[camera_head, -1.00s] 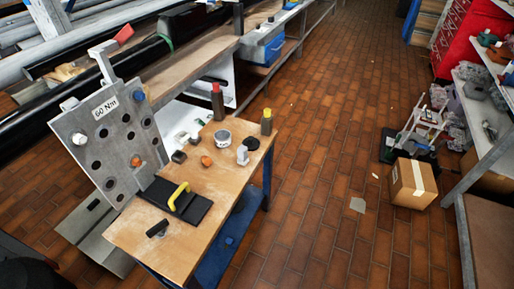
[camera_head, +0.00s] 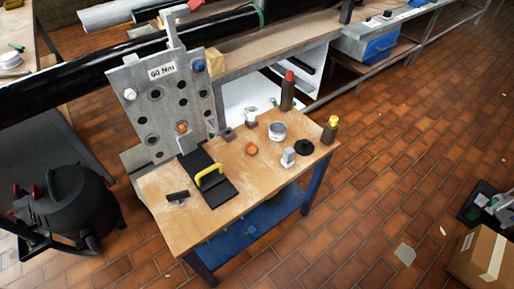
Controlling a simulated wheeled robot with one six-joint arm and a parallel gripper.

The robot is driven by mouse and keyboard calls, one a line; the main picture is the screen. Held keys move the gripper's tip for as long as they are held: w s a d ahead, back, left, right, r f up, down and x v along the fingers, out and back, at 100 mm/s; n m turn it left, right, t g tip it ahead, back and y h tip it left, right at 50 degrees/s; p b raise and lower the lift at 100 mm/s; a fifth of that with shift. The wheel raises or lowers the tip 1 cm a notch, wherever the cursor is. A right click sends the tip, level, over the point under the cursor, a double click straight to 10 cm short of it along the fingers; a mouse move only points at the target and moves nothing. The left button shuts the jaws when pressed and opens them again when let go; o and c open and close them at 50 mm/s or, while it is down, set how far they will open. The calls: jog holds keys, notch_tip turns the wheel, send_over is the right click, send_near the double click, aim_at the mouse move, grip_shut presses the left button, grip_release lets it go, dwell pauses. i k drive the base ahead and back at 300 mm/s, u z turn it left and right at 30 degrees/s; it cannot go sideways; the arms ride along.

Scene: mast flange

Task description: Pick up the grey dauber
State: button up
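A small upright pale grey and white piece (camera_head: 289,157) stands on the wooden table (camera_head: 185,233), towards its right side. It may be the grey dauber, but it is too small to tell for sure. A black disc (camera_head: 304,147) lies just to its right, and a grey-white tin (camera_head: 278,131) stands behind it. A dark bottle with a red cap (camera_head: 288,92) stands at the back, and one with a yellow cap (camera_head: 330,130) stands at the right corner. My gripper is not in view.
A black pad with a yellow handle (camera_head: 211,177), a black piece (camera_head: 177,197) and an orange piece (camera_head: 251,148) lie on the table. A grey plate with holes (camera_head: 160,105) rises behind. A black drum (camera_head: 75,210) stands left.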

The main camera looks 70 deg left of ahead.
aim_at(288, 162)
jog(key=u, duration=1)
jog(key=i, duration=0.85)
jog(key=u, duration=0.85)
